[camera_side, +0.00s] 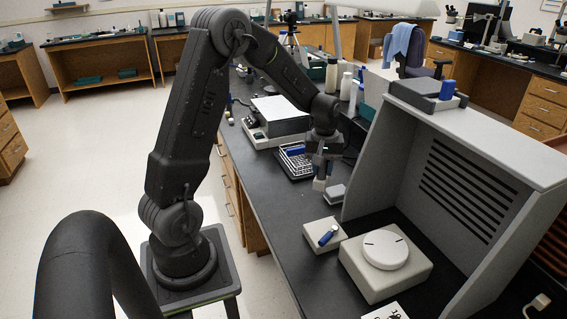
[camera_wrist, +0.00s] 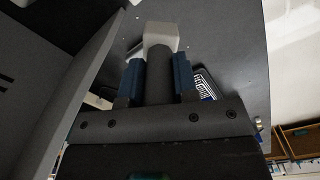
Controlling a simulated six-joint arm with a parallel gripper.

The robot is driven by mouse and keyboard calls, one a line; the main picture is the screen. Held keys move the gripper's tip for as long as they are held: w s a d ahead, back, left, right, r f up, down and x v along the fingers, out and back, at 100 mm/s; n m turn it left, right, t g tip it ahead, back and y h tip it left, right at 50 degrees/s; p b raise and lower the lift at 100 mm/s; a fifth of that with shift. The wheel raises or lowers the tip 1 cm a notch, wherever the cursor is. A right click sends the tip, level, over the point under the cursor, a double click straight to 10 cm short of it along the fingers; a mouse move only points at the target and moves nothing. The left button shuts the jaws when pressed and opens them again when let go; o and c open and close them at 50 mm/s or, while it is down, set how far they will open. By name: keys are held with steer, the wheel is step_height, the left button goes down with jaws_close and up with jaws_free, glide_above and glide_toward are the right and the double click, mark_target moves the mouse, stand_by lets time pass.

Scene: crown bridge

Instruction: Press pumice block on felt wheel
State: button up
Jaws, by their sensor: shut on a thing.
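The pumice block, a pale grey block, is in the side view (camera_side: 335,194) just below my gripper (camera_side: 322,180). In the wrist view the pale block (camera_wrist: 161,36) is at the far end of a dark grey cylinder (camera_wrist: 160,75). My gripper's two blue-tipped fingers (camera_wrist: 159,80) stand on either side of this cylinder, shut on it, so the block appears to be held by it. The felt wheel appears to be the white round disc (camera_side: 386,249) with dark marks, lying flat on a cream base (camera_side: 384,283), nearer the camera and right of the block. They are apart.
A small cream block with a blue piece (camera_side: 322,234) stands left of the wheel's base. A grey slatted hood (camera_side: 465,190) walls the right side. A wire rack (camera_side: 294,160) and a boxy instrument (camera_side: 278,120) stand behind. Black bench top lies clear left of the bases.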

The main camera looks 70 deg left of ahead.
steer(key=w+d+r+m, duration=0.1)
steer(key=w+d+m, duration=0.15)
steer(key=d, duration=0.55)
steer(key=w+d+r+m, duration=0.1)
steer(key=w+d+m, duration=0.1)
steer(key=d+m, duration=0.35)
steer(key=w+d+r+m, duration=0.1)
steer(key=w+d+m, duration=0.1)
steer(key=d, duration=0.7)
steer(key=shift+w+f, duration=0.15)
steer(key=shift+f, duration=2.65)
steer(key=shift+f, duration=0.6)
step_height(320, 180, up, 7)
